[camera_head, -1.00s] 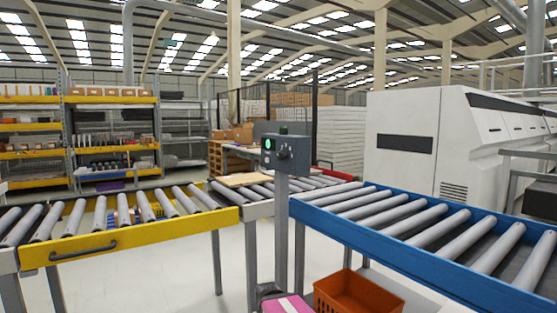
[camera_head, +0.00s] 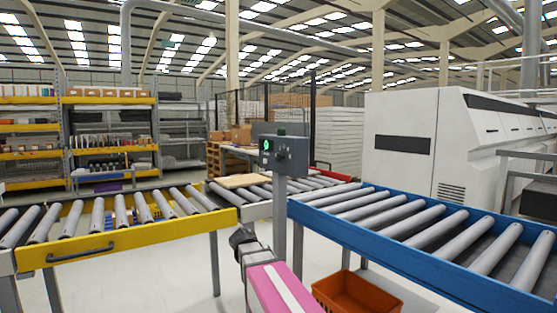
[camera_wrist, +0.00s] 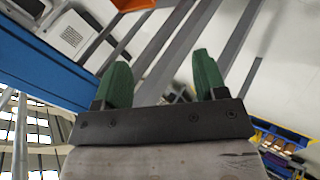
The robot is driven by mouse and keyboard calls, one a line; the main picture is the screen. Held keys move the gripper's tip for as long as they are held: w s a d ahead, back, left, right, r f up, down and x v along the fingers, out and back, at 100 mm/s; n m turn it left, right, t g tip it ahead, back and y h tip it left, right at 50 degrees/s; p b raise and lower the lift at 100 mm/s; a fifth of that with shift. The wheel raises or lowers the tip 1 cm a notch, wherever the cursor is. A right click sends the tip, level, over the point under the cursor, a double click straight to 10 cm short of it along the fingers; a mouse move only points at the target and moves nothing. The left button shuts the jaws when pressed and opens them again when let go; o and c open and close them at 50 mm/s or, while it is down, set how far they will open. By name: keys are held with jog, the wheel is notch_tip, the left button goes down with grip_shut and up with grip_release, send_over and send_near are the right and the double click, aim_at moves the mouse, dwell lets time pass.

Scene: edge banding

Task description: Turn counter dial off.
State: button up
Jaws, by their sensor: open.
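A grey control box (camera_head: 281,149) stands on a post between the conveyors in the head view. It has a small lit green display (camera_head: 266,144) at its left and a dark dial (camera_head: 281,155) on its front; the dial's setting is too small to read. A green button (camera_head: 281,131) sits on top. My gripper (camera_head: 240,236) is below and left of the box, beside the post and apart from the dial. In the wrist view my gripper (camera_wrist: 161,72) shows two green fingers spread apart with nothing between them. The dial does not clearly show there.
A yellow-railed roller conveyor (camera_head: 130,245) lies left and a blue-railed one (camera_head: 420,250) lies right, flanking the post. A board (camera_head: 236,181) rests on rollers behind the post. An orange crate (camera_head: 358,294) sits low at front right. Open floor shows below the yellow conveyor.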

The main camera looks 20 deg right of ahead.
jog(key=w+r+m+t+h, duration=0.1)
jog(key=w+r+h, duration=0.15)
jog(key=r, duration=0.65)
jog(key=w+r+t+h, duration=0.15)
jog(key=w+r, duration=0.25)
jog(key=r, duration=0.5)
jog(key=m+h, duration=0.4)
jog(key=h, duration=0.2)
send_near(277, 158)
jog(key=x, duration=1)
jog(key=shift+d, duration=0.35)
jog(key=shift+c, duration=0.3)
jog(key=c, duration=0.9)
